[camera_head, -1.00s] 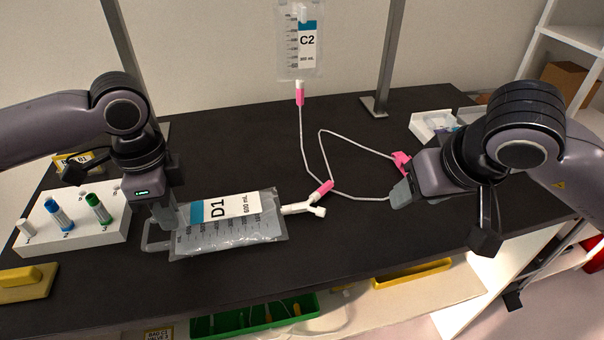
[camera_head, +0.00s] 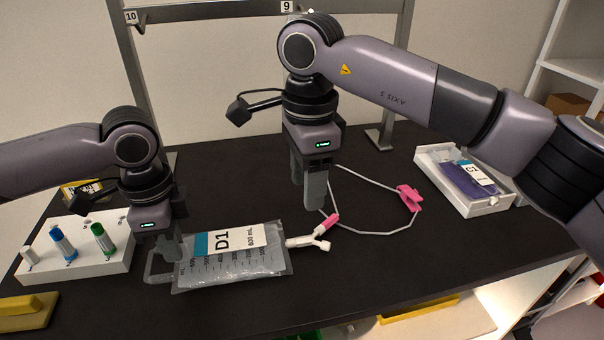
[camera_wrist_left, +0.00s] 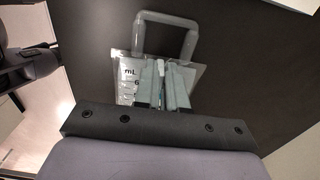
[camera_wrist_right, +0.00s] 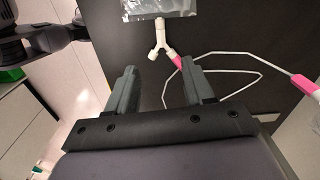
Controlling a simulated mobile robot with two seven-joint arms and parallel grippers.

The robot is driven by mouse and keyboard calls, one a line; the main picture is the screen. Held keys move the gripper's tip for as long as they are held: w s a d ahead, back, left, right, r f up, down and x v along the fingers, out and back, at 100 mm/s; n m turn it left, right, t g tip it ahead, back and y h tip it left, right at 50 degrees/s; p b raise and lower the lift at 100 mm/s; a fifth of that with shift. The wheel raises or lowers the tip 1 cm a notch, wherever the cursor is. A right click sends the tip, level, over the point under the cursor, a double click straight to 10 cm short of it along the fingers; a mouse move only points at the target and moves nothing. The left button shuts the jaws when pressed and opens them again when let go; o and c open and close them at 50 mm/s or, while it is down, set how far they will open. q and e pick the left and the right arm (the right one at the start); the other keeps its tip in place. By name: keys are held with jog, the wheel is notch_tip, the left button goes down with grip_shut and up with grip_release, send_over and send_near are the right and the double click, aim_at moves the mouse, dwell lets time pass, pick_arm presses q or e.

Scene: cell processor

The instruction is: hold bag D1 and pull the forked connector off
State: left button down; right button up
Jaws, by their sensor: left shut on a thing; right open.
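Bag D1 (camera_head: 240,262) lies flat on the dark table, a clear bag with a blue and white label. My left gripper (camera_head: 172,250) is shut on the bag's left end, beside its grey handle loop (camera_head: 158,268); the left wrist view shows the jaws (camera_wrist_left: 163,85) on the bag edge. The white forked connector (camera_head: 312,243) is at the bag's right end, with a pink-sleeved tube end (camera_head: 331,222) at one branch. My right gripper (camera_head: 314,205) is open and empty above the table, behind the connector. The right wrist view shows the forked connector (camera_wrist_right: 160,42) beyond the open jaws (camera_wrist_right: 155,85).
A white rack (camera_head: 95,262) with several capped tubes stands at the left. A white tray (camera_head: 455,195) with a purple bag stands at the right. A thin tube with a pink clamp (camera_head: 410,197) loops over the table. A metal stand rises at the back.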

aim_at(303, 237)
jog(key=shift+m, duration=0.6)
jog(key=f, duration=1.1)
jog(key=shift+w+a+f, duration=0.1)
jog(key=shift+a+f, duration=0.15)
jog(key=shift+a, duration=0.1)
grip_shut()
jog(key=c, duration=0.8)
grip_release()
jog(key=shift+d, duration=0.1)
grip_shut()
